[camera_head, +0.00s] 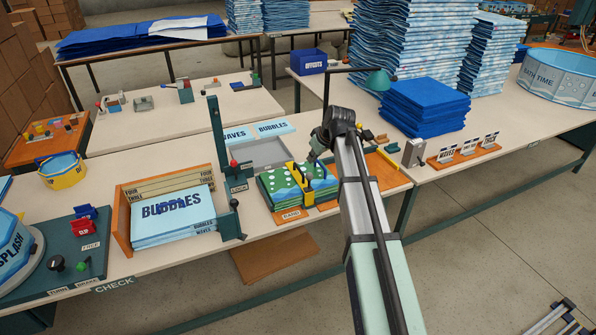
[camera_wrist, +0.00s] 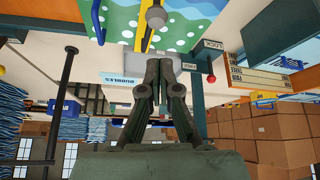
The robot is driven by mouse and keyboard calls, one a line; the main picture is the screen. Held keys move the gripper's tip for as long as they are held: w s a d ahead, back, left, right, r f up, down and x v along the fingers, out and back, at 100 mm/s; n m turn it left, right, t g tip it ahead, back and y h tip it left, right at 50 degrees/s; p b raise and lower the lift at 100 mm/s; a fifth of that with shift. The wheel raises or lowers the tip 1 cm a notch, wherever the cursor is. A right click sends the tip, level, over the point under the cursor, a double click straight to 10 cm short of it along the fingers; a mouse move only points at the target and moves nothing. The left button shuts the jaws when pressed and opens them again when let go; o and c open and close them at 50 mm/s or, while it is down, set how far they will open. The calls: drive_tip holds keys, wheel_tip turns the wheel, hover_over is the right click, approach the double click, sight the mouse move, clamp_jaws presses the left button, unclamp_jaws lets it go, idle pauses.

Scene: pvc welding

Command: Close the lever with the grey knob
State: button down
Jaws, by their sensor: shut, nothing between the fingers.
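A grey knob (camera_wrist: 156,16) shows at the top of the wrist view, on a yellow bar (camera_wrist: 149,40) over a green and blue sheet with white dots. In the head view, a yellow bar (camera_head: 301,183) stands over the dotted sheet stack (camera_head: 278,184), behind a label reading BAND. I cannot make out the grey knob clearly there. My gripper (camera_head: 314,157) is just above the far right part of this stack. In the wrist view my gripper's fingers (camera_wrist: 156,66) are together and empty, apart from the knob in the picture.
A dark green post (camera_head: 217,140) and a red knob (camera_head: 233,164) by the LOCK label stand left of the stack. A wooden rack with BUBBLES sheets (camera_head: 170,225) is further left. A blue stack (camera_head: 425,105) and a metal block (camera_head: 414,153) stand right.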

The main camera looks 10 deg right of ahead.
drive_tip(key=a+r+n, duration=0.1)
drive_tip(key=w+a+n, duration=0.1)
drive_tip(key=n, duration=0.1)
drive_tip(key=shift+w+r+y, duration=0.3)
drive_tip(key=shift+r, duration=0.05)
drive_tip(key=shift+a, duration=0.1)
drive_tip(key=p, duration=0.3)
hover_over(309, 181)
drive_tip(key=w+a, duration=0.4)
wheel_tip(309, 181, down, 8)
drive_tip(key=shift+s+d+f+p, duration=0.35)
drive_tip(key=shift+s+d+p, duration=0.05)
drive_tip(key=shift+s+d, duration=0.25)
drive_tip(key=shift+s+d+f+p, duration=0.3)
drive_tip(key=shift+s+d+p, duration=0.05)
drive_tip(key=shift+s+d, duration=0.3)
drive_tip(key=shift+f+b, duration=0.1)
drive_tip(key=shift+b, duration=0.25)
